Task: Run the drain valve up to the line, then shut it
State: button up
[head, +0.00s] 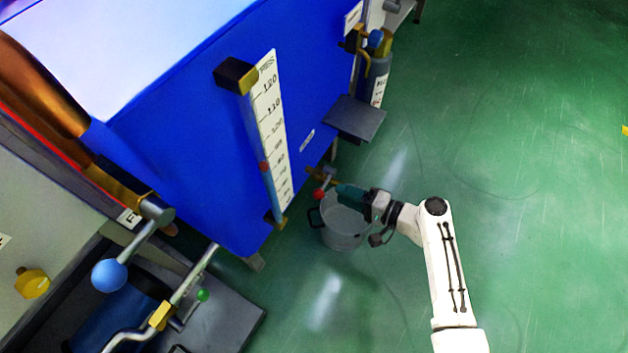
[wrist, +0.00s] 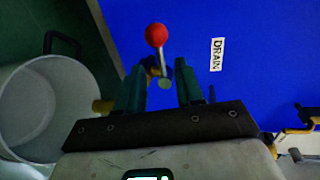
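The drain valve shows in the wrist view as a metal lever with a red ball knob (wrist: 156,35) on the blue tank wall, beside a "DRAIN" label (wrist: 217,54). The red knob also shows in the head view (head: 319,194). My gripper (wrist: 161,82) is open, its two green fingers apart, with the lever's base visible in the gap. I cannot tell if anything touches. In the head view my gripper (head: 338,190) is right at the valve. A sight gauge (head: 267,178) with a numbered scale (head: 271,120) stands on the tank; a small red mark (head: 264,166) sits on it.
A grey bucket (head: 343,238) stands on the floor under the valve, also in the wrist view (wrist: 55,100). A dark shelf (head: 354,118) juts from the tank. A blue-knobbed lever (head: 109,275) is at left. Green floor at right is clear.

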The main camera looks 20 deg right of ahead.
aim_at(325, 185)
jog(key=b+x, duration=0.2)
jog(key=x, duration=0.7)
jog(key=shift+s, duration=0.1)
grip_shut()
jog(key=shift+f, duration=0.1)
jog(key=shift+a, duration=0.1)
